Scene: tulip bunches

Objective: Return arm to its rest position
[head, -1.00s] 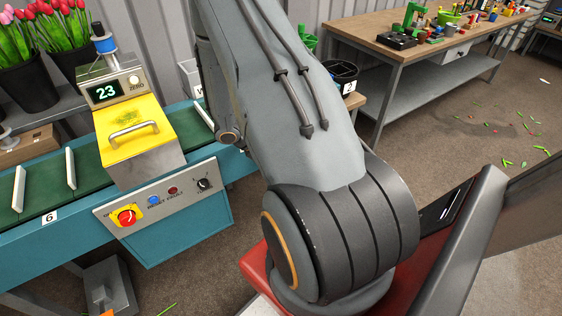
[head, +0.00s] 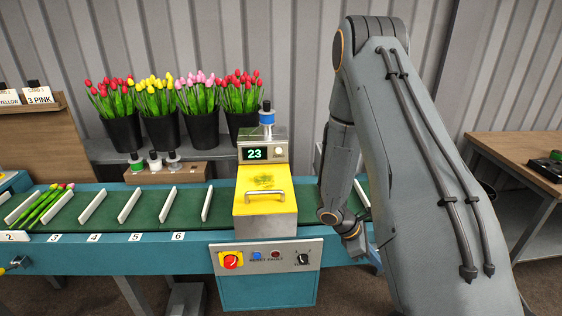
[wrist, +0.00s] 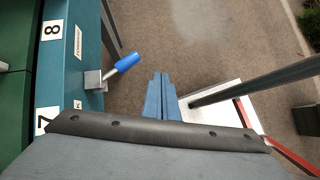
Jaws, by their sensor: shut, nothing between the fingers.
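My gripper (wrist: 158,95) shows in the wrist view as two blue fingers pressed together with nothing between them. It points down over bare floor, beside the front edge of the teal conveyor (wrist: 75,60). In the head view my arm (head: 410,160) rises at the right and folds down behind its upper link. Its end hangs at the conveyor's front side, right of the yellow-covered machine (head: 265,205). The fingers are mostly hidden there.
A blue-handled lever (wrist: 125,63) sticks out from the conveyor close to the fingers. Tulip stems (head: 45,205) lie on the belt at far left. Black buckets of tulips (head: 125,133) stand behind. A wooden table (head: 535,150) is at the right.

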